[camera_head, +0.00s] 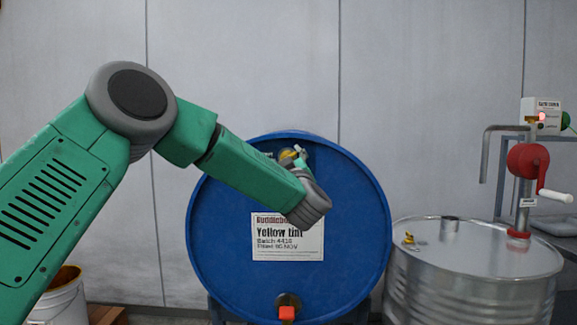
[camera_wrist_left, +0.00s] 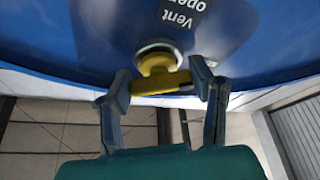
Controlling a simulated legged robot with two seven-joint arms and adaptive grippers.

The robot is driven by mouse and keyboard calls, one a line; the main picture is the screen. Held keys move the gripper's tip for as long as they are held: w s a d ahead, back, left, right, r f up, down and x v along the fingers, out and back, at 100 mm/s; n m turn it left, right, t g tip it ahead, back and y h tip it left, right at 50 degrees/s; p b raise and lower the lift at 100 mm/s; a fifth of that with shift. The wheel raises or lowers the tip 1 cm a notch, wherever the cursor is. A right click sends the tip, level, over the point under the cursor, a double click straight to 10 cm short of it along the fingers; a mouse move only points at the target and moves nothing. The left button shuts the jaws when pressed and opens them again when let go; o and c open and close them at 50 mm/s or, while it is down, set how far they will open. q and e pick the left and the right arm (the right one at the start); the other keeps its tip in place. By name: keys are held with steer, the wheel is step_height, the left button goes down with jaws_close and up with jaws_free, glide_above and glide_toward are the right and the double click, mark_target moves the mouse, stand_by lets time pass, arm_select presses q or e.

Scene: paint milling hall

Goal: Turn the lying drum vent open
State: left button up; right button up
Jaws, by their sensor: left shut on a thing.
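The blue drum (camera_head: 345,190) lies on its side with its round end facing me; it also fills the top of the left wrist view (camera_wrist_left: 60,40). Its yellow vent (camera_head: 286,155) sits near the top of that end, partly hidden by my arm. In the left wrist view the yellow vent handle (camera_wrist_left: 150,85) sticks out crosswise from a round fitting, below a dark "Vent open" label (camera_wrist_left: 180,14). My left gripper (camera_wrist_left: 161,80) is shut on this handle, one finger at each end. In the head view the gripper (camera_head: 299,158) is mostly hidden behind my wrist.
A red-orange tap (camera_head: 287,313) sits low on the drum end, below a white "Yellow tint" label (camera_head: 287,246). A steel drum (camera_head: 470,275) and a red hand-crank pump (camera_head: 528,160) stand at right. A white bucket (camera_head: 62,300) stands at lower left.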

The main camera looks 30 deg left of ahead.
arm_select(q)
steer(key=n+g, duration=0.1)
steer(key=n, duration=0.2)
steer(key=n+g+b, duration=0.1)
steer(key=n, duration=0.3)
steer(key=shift+f+g, duration=0.2)
steer(key=shift+g, duration=0.2)
steer(key=n+g, duration=0.1)
steer(key=n, duration=0.2)
steer(key=n+g+b, duration=0.1)
steer(key=n, duration=0.2)
steer(key=shift+f+h, duration=0.1)
steer(key=shift+h, duration=0.2)
steer(key=o, duration=1.1)
steer(key=shift+o, duration=0.4)
steer(key=shift+s+a, duration=0.1)
steer(key=shift+a, duration=0.05)
steer(key=v, duration=1.2)
